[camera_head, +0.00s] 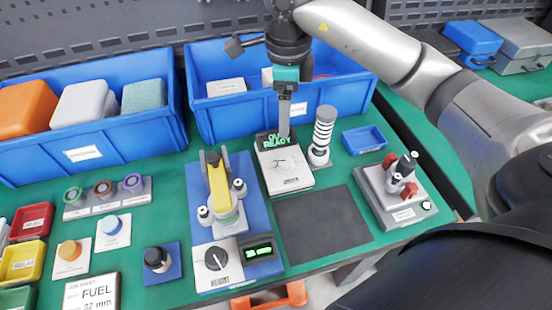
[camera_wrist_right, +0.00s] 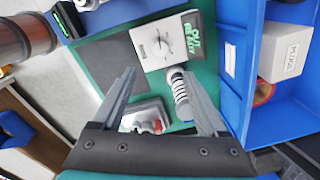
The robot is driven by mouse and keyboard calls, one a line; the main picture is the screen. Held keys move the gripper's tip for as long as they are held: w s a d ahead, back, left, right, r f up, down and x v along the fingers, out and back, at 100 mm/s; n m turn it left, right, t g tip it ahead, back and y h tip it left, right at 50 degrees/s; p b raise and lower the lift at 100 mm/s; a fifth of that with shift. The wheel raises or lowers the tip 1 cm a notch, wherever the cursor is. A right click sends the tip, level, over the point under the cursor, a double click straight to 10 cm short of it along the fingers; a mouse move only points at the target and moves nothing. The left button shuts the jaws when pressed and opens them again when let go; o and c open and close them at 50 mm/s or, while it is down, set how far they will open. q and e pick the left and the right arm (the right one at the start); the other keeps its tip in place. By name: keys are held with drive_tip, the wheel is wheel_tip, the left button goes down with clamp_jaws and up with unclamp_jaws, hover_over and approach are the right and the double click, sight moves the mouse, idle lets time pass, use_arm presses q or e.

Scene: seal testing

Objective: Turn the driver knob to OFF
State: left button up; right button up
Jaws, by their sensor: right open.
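A white box (camera_head: 286,178) with a pale round knob (camera_head: 285,164) stands right of the blue plate. Its dark display shows green text ending in READY. The knob (camera_wrist_right: 160,44) and box (camera_wrist_right: 176,28) also show in the right wrist view. A second, dark-faced knob (camera_head: 216,258) sits on the front white unit, beside a green-lit display (camera_head: 258,252). I cannot tell which knob is the driver's; small labels are unreadable. My right gripper (camera_head: 284,132) points down over the first box's back edge, partly hiding its display. Its fingers (camera_wrist_right: 164,78) are apart and empty. My left gripper is out of view.
A striped post (camera_head: 322,136) stands close right of the white box. A grey fixture with red parts (camera_head: 366,190) is farther right. A yellow-topped clamp (camera_head: 218,184) stands left. Blue bins (camera_head: 205,124) line the back. The dark mat (camera_head: 322,224) is clear.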

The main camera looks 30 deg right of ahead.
approach(285, 161)
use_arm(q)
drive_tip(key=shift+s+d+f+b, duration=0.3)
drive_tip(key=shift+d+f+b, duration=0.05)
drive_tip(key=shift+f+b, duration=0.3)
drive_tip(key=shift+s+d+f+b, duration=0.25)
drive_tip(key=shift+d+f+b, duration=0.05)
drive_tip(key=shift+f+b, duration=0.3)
use_arm(e)
wheel_tip(285, 161, down, 9)
drive_tip(key=shift+w+d+r, duration=0.15)
drive_tip(key=shift+c, duration=0.3)
clamp_jaws()
